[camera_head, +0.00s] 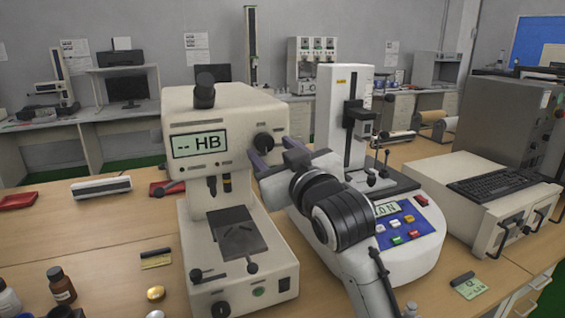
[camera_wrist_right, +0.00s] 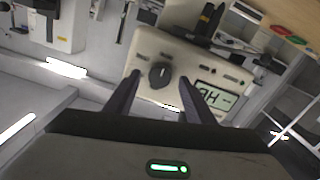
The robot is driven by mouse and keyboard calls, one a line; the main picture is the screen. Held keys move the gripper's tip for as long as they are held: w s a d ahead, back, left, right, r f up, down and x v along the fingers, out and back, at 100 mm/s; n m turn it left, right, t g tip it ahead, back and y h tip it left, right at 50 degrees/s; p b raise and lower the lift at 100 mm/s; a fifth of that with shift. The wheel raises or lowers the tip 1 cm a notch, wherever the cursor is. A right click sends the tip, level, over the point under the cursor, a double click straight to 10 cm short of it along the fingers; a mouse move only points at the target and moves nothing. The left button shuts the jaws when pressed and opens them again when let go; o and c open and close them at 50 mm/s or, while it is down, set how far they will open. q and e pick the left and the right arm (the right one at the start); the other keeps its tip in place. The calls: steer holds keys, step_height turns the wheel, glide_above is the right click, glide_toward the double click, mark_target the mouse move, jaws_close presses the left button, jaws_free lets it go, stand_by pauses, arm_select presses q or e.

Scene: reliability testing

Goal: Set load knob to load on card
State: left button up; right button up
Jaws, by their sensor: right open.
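The hardness tester (camera_head: 225,110) is a cream machine whose display reads "-- HB". Its black load knob (camera_head: 263,142) is on the front of the head, right of the display. In the right wrist view the knob (camera_wrist_right: 159,73) has a pointer and appears between my fingers, beside the upside-down display (camera_wrist_right: 213,97). My right gripper (camera_head: 275,153) is open and empty, just in front of and below the knob, apart from it as far as I can see. A small card (camera_head: 155,260) lies left of the tester; its text is too small to read. My left gripper is not in view.
A white force tester (camera_head: 410,235) with a blue button panel stands to the right, close to my right arm. A second card (camera_head: 469,289) lies near the table's right front.

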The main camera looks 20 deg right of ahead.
steer(key=s, duration=0.8)
steer(key=shift+s+d+b, duration=0.15)
steer(key=shift+s+b, duration=0.2)
steer(key=shift+b, duration=0.1)
